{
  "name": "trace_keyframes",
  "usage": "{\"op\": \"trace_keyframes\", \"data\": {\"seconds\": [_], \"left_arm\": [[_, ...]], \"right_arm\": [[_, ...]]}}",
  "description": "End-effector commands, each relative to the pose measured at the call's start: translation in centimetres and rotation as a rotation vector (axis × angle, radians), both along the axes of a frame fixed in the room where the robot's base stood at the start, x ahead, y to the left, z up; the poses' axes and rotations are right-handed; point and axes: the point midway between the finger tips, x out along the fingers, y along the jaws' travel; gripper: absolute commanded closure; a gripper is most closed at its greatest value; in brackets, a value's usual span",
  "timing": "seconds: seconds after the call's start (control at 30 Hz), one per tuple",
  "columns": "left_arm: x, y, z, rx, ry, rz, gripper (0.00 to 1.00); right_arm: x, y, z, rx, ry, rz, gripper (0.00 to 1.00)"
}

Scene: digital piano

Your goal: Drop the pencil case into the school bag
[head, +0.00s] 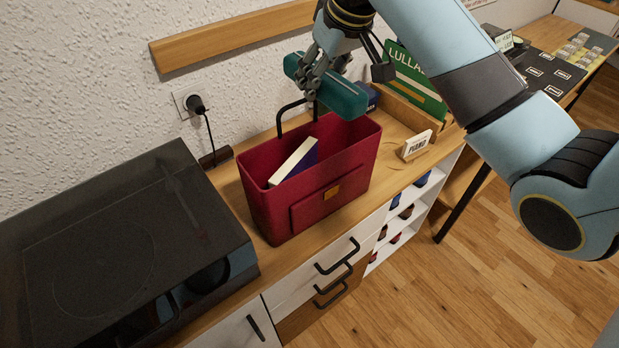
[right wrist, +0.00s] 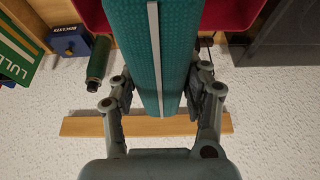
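The pencil case (head: 345,99) is a long teal block, and it is held in the air over the back edge of the school bag. The school bag (head: 275,212) is dark red, open at the top and upright on the wooden counter. A white and blue book stands in it, and a black handle rises at its back. It also shows in the right wrist view (right wrist: 92,16). My left gripper is out of view.
A black turntable (head: 110,250) stands left of the bag. Right of the bag are a small white sign (head: 417,144), a green book (head: 415,80) and a blue box (head: 373,96). A green bottle (right wrist: 98,62) shows in the right wrist view. A wall lies behind.

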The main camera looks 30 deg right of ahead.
Motion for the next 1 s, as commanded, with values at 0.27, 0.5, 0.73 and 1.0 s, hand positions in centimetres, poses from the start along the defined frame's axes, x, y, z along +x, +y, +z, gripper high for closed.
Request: {"op": "trace_keyframes", "data": {"seconds": [0.27, 0.5, 0.73, 1.0], "left_arm": [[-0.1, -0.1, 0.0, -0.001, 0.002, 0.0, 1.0], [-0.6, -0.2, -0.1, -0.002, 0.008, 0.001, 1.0], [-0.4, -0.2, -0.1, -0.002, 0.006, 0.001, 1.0], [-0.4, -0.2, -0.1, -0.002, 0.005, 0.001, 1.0]], "right_arm": [[0.0, 0.0, 0.0, 0.0, 0.0, 0.0, 0.26], [-0.1, 0.0, 0.3, 0.0, 0.0, 0.0, 0.26], [-1.5, -0.2, 4.0, -0.002, -0.005, 0.001, 0.26], [-3.7, -0.3, 9.2, -0.002, -0.004, 0.0, 0.26]]}}
